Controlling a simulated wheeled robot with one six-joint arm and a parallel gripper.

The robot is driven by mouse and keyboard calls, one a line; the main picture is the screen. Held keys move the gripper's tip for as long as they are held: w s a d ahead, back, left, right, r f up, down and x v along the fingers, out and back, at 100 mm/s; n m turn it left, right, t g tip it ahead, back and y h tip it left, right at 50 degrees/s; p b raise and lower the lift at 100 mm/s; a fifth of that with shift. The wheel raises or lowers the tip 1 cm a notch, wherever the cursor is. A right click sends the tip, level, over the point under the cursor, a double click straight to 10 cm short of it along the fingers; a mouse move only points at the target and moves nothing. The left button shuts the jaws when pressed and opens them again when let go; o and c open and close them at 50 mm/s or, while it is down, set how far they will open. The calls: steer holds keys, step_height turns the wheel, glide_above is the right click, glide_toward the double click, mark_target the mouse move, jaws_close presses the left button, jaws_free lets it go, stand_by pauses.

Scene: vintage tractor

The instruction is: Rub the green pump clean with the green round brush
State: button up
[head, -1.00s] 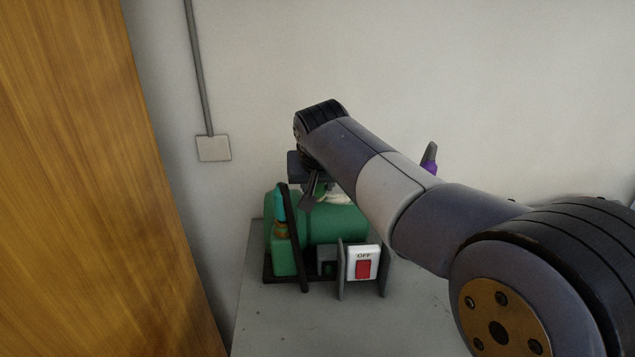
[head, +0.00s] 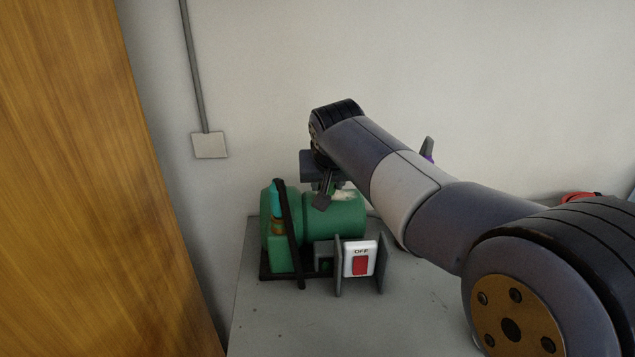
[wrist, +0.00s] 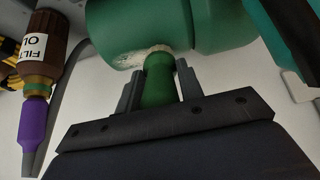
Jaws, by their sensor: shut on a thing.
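The green pump (head: 327,222) stands on the grey table in the head view, with a black bar slanting across its left end. Its rounded body (wrist: 200,22) fills the top of the wrist view, with a pale dirty-looking patch on its side. My gripper (head: 323,190) is at the top of the pump. In the wrist view my gripper (wrist: 158,85) is shut on the green handle of the round brush (wrist: 158,90). The brush's pale bristle end meets the pump's surface beside the pale patch. The bristles are mostly hidden.
A switch marked OFF (head: 360,259) stands in front of the pump between grey plates. A brown bottle with a purple tip (wrist: 36,100) is at the left in the wrist view. A wooden panel (head: 70,180) is at the left. Table surface (head: 300,325) in front is clear.

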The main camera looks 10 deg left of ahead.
steer(key=shift+w+d, duration=0.3)
steer(key=shift+d, duration=0.9)
steer(key=shift+w+d, duration=0.3)
steer(key=shift+d, duration=0.85)
steer(key=shift+w+d, duration=0.3)
steer(key=shift+d, duration=0.9)
steer(key=shift+s+a+f+p, duration=0.1)
steer(key=shift+s+a, duration=0.2)
steer(key=shift+a, duration=0.8)
steer(key=shift+s+a+p, duration=0.15)
steer(key=shift+s+a, duration=0.1)
steer(key=shift+a, duration=0.9)
steer(key=shift+s+a+f+p, duration=0.1)
steer(key=shift+s+a, duration=0.2)
steer(key=shift+a, duration=0.8)
steer(key=shift+s+a+r, duration=0.1)
steer(key=shift+s+a, duration=0.1)
steer(key=shift+a, duration=0.6)
steer(key=shift+s+a+r, duration=0.1)
steer(key=shift+s+a, duration=0.1)
steer(key=shift+a, duration=0.6)
step_height(320, 180, up, 6)
steer(key=p, duration=0.2)
